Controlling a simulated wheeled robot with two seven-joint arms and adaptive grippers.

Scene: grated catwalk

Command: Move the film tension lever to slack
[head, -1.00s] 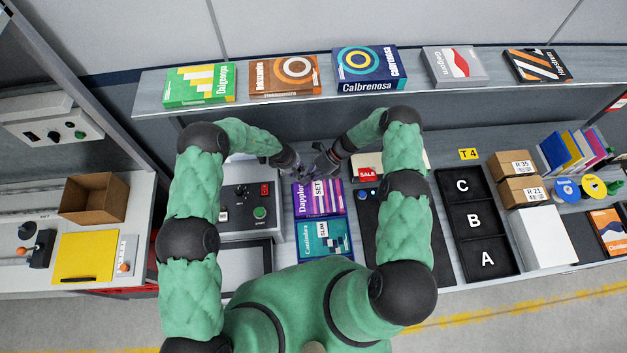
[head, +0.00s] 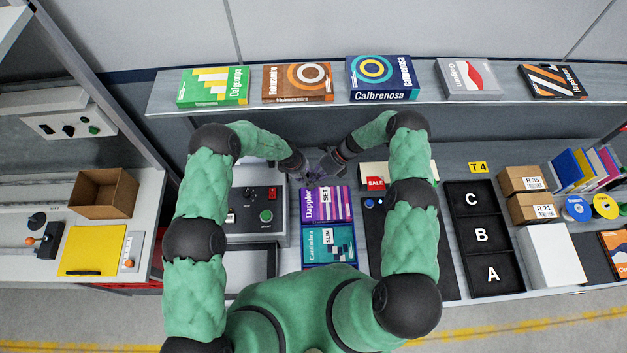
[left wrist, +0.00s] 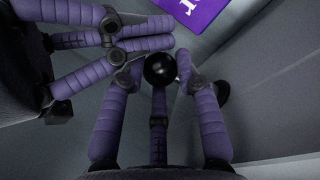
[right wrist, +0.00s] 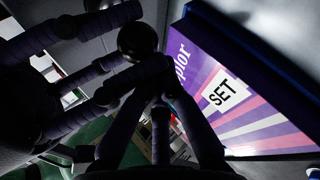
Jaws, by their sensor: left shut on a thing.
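A round black ball knob (left wrist: 160,69), apparently the film tension lever's, sits between the fingers of my left gripper (left wrist: 158,72) in the left wrist view. That gripper is shut on it. The knob also shows in the right wrist view (right wrist: 138,40), beside my left gripper's purple fingers. In the head view, my left gripper (head: 298,165) is behind the purple Dapplor box, and the hands hide the lever. My right gripper (head: 329,161) is close to its right. The right gripper's fingertips (right wrist: 160,92) are drawn together with nothing visible between them. The lever's markings are not visible.
The purple Dapplor box (head: 326,204) lies just in front of the hands, with a teal box (head: 328,244) nearer. A control panel (head: 253,210) is to the left. A shelf (head: 240,105) with several boxes runs behind. A black A-B-C tray (head: 452,220) is right.

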